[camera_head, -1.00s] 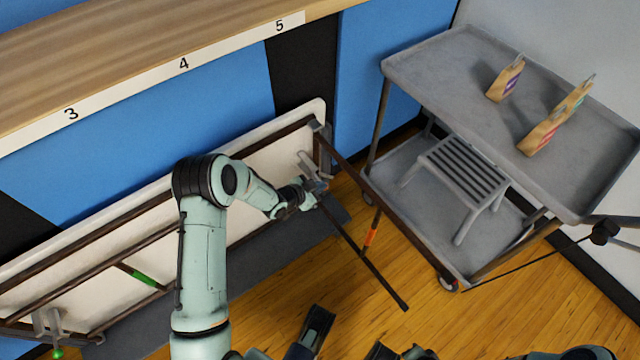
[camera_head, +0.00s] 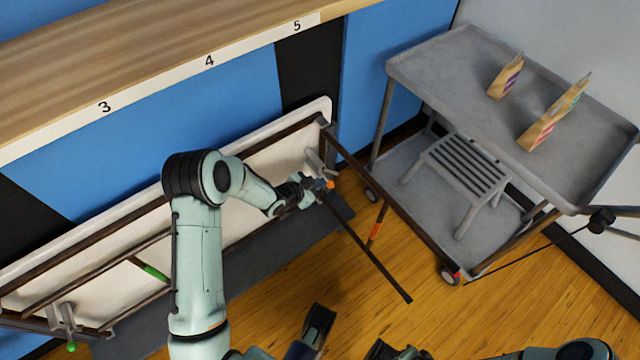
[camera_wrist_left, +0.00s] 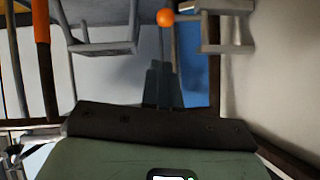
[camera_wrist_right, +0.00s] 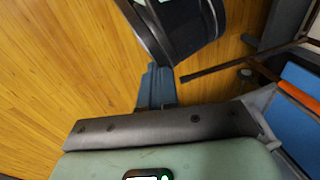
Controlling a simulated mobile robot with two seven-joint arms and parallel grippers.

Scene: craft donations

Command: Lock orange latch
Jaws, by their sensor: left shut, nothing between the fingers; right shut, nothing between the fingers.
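The orange latch shows as a small orange knob (camera_head: 330,184) beside a grey bracket (camera_head: 317,163) at the right end of a folding table (camera_head: 285,150) lying on its side. My left gripper (camera_head: 312,191) is shut and empty, close to the knob; contact cannot be told in the head view. In the left wrist view the knob (camera_wrist_left: 165,17) lies beyond the shut fingertips (camera_wrist_left: 163,68), between grey bracket parts. An orange-banded strut (camera_head: 376,232) is on the leg frame. My right gripper (camera_wrist_right: 154,72) is shut and empty above the wooden floor in the right wrist view.
A green knob (camera_head: 71,347) and green-banded strut (camera_head: 150,271) mark the table's left end. A wooden counter (camera_head: 130,60) runs above.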

